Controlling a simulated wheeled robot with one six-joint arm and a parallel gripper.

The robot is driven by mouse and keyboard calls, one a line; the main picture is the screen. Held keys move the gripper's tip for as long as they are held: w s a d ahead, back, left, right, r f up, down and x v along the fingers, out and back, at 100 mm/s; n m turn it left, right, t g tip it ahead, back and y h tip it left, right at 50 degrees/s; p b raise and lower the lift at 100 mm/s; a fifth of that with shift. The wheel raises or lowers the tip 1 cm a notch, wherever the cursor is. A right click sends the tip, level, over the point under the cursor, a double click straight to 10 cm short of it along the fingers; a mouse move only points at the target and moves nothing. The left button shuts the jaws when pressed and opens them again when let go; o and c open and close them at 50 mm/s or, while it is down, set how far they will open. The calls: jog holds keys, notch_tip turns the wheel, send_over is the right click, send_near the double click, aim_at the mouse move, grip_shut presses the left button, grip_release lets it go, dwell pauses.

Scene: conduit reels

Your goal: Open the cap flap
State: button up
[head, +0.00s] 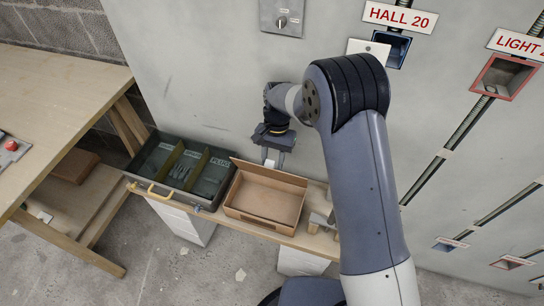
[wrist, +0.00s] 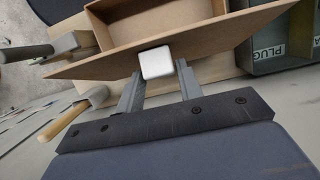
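The open-topped brown cardboard box (head: 265,204) sits on the wooden bench against the wall. A thin cardboard flap (head: 268,172) runs along its wall side; this flap (wrist: 100,67) crosses the wrist view. A small white block or tab (wrist: 156,62) shows against the flap between my fingertips; I cannot tell if it is fixed to the flap. My gripper (head: 272,160) points down just above the flap. In the wrist view its fingers (wrist: 158,78) are apart, on either side of the white piece, with slim gaps showing. Contact with the flap is unclear.
A dark green compartment tray (head: 181,172) with a yellow handle stands left of the box. Tools (head: 320,222) lie at its right. A blue wall box (head: 392,48) and a red-rimmed one (head: 503,75) are on the wall. A wooden table (head: 60,105) stands at left.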

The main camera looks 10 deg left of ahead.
jog(key=shift+o, duration=1.3)
jog(key=shift+a+r, duration=0.1)
jog(key=shift+r, duration=0.15)
jog(key=shift+r, duration=0.1)
notch_tip(320, 180, up, 10)
jog(key=shift+c, duration=0.3)
